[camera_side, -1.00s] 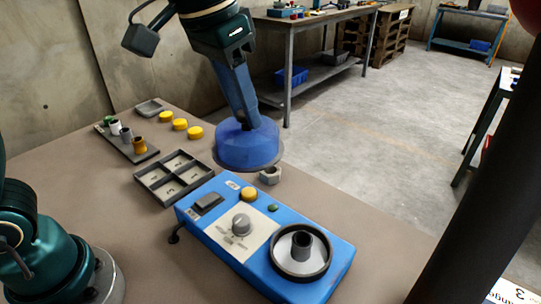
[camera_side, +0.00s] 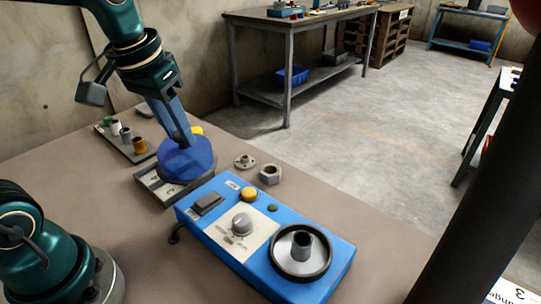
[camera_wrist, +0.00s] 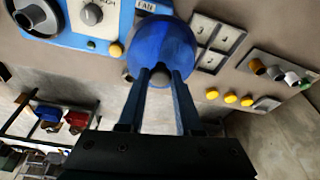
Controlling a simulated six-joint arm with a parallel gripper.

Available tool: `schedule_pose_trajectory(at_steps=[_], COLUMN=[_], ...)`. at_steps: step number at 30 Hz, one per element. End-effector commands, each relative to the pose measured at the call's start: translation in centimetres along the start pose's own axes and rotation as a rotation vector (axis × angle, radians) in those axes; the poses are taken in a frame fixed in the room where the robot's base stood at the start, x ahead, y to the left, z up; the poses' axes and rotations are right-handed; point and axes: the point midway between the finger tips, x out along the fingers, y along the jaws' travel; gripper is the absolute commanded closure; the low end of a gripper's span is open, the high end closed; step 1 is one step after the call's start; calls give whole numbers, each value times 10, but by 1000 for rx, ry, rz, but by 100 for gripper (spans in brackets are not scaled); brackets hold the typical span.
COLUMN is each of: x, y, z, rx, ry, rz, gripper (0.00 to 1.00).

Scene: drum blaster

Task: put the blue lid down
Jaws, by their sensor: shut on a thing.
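The blue lid (camera_side: 187,160) is a round domed cover with a dark rim. My gripper (camera_side: 188,139) is shut on the grey knob on its top. In the side view the lid hides much of the grey compartment tray (camera_side: 150,190); I cannot tell how high above it the lid is. In the wrist view the lid (camera_wrist: 160,45) is between my two fingers (camera_wrist: 160,78), with the numbered tray (camera_wrist: 222,40) beside it. The blue machine (camera_side: 222,215) has an open round bowl (camera_side: 283,262) with a dark central post.
A dark rack (camera_side: 122,140) with several coloured cylinders stands at the back left. A flanged part (camera_side: 244,161) and a hex nut (camera_side: 270,174) lie behind the machine. Yellow discs (camera_wrist: 230,97) show in the wrist view.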

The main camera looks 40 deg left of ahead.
Motion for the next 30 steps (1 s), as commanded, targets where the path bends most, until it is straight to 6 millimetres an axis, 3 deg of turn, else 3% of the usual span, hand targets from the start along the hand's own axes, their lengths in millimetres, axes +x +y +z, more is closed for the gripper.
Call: schedule_pose_trajectory(at_steps=[8,15,18,24,30], x=[12,22,24,24,37], y=[-41,-111,-135,-160,-166], z=[9,35,49,66,76], rx=[-524,-1156,-1348,-1486,-1523], ry=[-1,-4,-3,0,-6], rz=[-149,-325,-378,-413,-425], gripper=[100,100,100,100,100])
